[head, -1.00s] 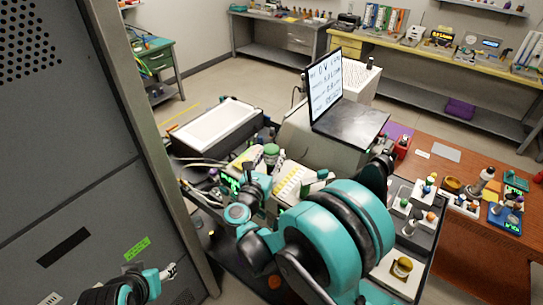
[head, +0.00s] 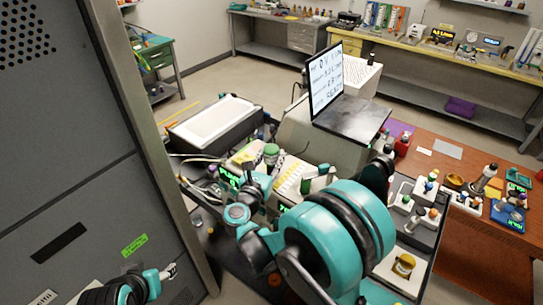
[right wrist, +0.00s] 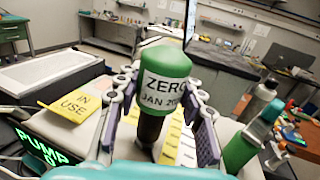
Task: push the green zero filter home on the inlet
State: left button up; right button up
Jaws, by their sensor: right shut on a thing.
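The green zero filter (right wrist: 165,80), with a white label reading ZERO, stands nearly upright in the right wrist view. A dark stem (right wrist: 151,130) shows directly under it; whether the filter is fully seated on this cannot be told. My right gripper (right wrist: 157,98) is shut on the filter, one finger on each side. In the head view the filter (head: 271,151) shows as a small green cap just beyond my right gripper (head: 262,180). My left gripper (head: 173,271) is low at the left, far from the filter, its jaws too small to read.
A yellow IN USE card (right wrist: 72,105) lies left of the filter, above a green-lit PUMP display (right wrist: 48,150). A green cylinder (right wrist: 250,145) stands close on the right. A laptop (head: 345,100) and white tray (head: 212,122) sit behind. A rack of small bottles (head: 418,205) is at right.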

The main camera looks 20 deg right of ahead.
jog(key=shift+f+b, duration=0.3)
jog(key=shift+f, duration=0.1)
jog(key=o, duration=1.3)
jog(key=v, duration=1.2)
jog(key=shift+r, duration=0.1)
